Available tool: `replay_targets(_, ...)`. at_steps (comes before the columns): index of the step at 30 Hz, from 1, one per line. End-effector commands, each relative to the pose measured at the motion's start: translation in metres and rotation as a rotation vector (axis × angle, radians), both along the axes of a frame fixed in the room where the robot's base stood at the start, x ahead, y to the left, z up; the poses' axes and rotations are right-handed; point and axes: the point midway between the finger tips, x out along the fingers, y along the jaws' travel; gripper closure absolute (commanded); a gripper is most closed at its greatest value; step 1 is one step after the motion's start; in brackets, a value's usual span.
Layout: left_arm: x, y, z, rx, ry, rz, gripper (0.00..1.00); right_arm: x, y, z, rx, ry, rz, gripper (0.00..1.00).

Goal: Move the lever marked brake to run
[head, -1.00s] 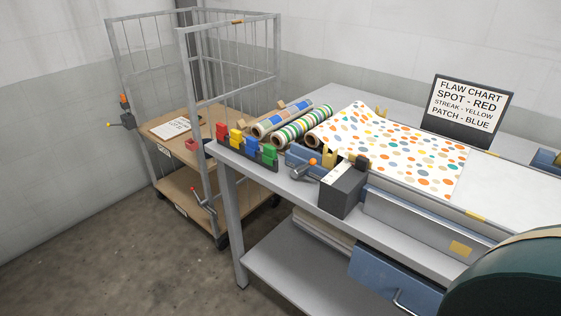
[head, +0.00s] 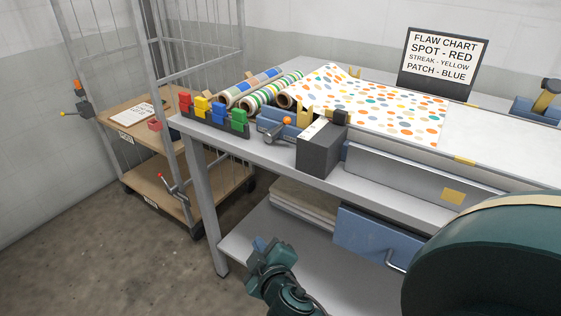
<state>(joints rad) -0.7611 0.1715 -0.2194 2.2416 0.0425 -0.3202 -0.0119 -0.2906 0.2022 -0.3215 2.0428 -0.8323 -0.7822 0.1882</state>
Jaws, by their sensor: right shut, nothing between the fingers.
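A short lever with an orange knob (head: 286,121) sits on a grey round mount at the front left of the bench, left of a dark grey box (head: 321,150). No brake or run marking is readable in this view. My right gripper (head: 262,246) is shut and empty. It is low in front of the bench, below the top and well apart from the lever. My left gripper is not in view.
The bench (head: 262,152) carries coloured blocks (head: 213,116), fabric rolls (head: 250,90), a dotted sheet (head: 370,108) and a flaw chart sign (head: 442,60). A wire-sided trolley (head: 184,185) with a red-tipped handle (head: 161,176) stands left. A blue drawer (head: 375,240) is below. Floor is clear at left.

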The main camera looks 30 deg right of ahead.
Motion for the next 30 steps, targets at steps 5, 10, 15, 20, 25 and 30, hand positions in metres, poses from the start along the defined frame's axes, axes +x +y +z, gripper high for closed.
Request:
replay_targets(5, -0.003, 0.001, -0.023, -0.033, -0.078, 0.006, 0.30, 0.036, -0.040, 0.049, -0.293, -0.288, -0.224, 1.00)
replay_targets(10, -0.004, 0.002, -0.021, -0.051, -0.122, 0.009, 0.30, 0.034, -0.054, 0.097, -0.427, -0.482, -0.377, 1.00)
replay_targets(15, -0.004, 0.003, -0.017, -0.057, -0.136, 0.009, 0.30, 0.030, -0.057, 0.116, -0.466, -0.551, -0.430, 1.00)
replay_targets(20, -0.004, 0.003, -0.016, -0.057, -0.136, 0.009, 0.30, 0.030, -0.057, 0.118, -0.469, -0.552, -0.431, 1.00)
replay_targets(25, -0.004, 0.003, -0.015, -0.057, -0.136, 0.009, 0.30, 0.031, -0.058, 0.118, -0.469, -0.551, -0.430, 1.00)
replay_targets(30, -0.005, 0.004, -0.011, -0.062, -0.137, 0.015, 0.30, 0.042, -0.068, 0.125, -0.472, -0.551, -0.430, 1.00)
